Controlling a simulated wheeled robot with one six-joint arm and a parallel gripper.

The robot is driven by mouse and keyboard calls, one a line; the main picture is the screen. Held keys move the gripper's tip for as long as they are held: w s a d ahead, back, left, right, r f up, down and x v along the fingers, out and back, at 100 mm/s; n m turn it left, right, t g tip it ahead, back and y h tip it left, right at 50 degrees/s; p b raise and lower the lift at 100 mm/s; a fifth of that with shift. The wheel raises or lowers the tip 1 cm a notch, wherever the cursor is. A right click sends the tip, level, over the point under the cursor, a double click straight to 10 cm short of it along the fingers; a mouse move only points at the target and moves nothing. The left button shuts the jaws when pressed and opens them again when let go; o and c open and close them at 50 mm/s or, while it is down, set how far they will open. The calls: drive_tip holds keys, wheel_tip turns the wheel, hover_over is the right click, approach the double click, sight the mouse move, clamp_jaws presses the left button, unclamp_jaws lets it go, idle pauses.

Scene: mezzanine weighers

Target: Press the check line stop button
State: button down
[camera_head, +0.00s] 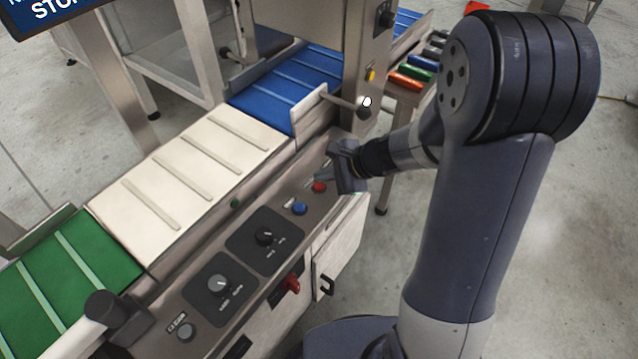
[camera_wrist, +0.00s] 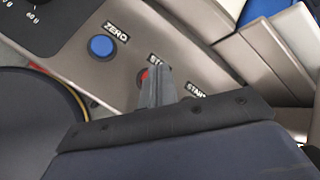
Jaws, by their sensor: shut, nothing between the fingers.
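The red button (camera_head: 319,187) sits on the grey sloped control panel, up and right of a blue button (camera_head: 300,208). In the wrist view the red button (camera_wrist: 144,76) is partly hidden by my fingers, beside a partly covered label starting "ST". The blue button there (camera_wrist: 101,46) is labelled ZERO. My gripper (camera_head: 325,174) is shut and empty, over the panel close to the red button. In the wrist view its closed fingertips (camera_wrist: 160,72) overlap the red button's right side. I cannot tell whether they touch it.
The panel also has two black dials (camera_head: 264,237) (camera_head: 219,286), and a red switch (camera_head: 291,284) is on its front. A START label (camera_wrist: 196,90) lies right of my fingers. White (camera_head: 190,165), blue (camera_head: 290,88) and green (camera_head: 75,258) belts run behind. A post (camera_head: 368,60) rises beyond my gripper.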

sight(324, 187)
drive_tip(key=shift+r+p, duration=1.85)
drive_tip(key=shift+r, duration=0.65)
